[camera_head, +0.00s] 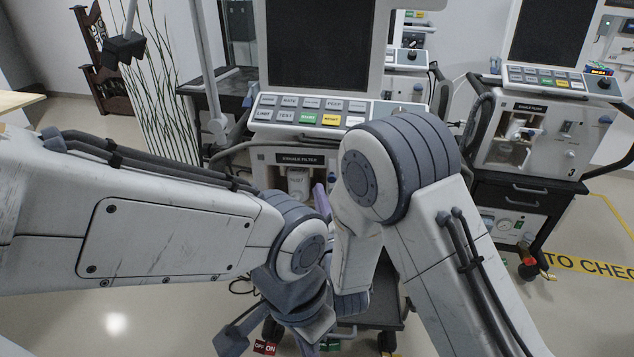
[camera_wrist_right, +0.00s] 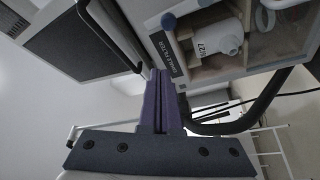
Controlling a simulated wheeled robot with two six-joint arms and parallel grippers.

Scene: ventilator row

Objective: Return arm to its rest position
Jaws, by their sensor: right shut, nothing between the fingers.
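My right gripper (camera_head: 321,201) shows in the head view as a purple sliver between the two arms, close in front of the middle ventilator (camera_head: 273,157). In the right wrist view its two purple fingers (camera_wrist_right: 159,78) lie together, shut and empty. The ventilator's exhale filter bay (camera_head: 298,180) is behind them in the head view. It also shows at the upper right of the wrist view, with a white filter (camera_wrist_right: 219,37) inside. My left gripper (camera_head: 268,341) hangs low at the bottom centre of the head view, partly cut off. Its finger opening is unclear.
A second ventilator (camera_head: 525,140) stands on a dark cart at the right. Several coloured buttons line the middle ventilator's panel (camera_head: 330,111). Yellow floor marking (camera_head: 590,264) lies at the right.

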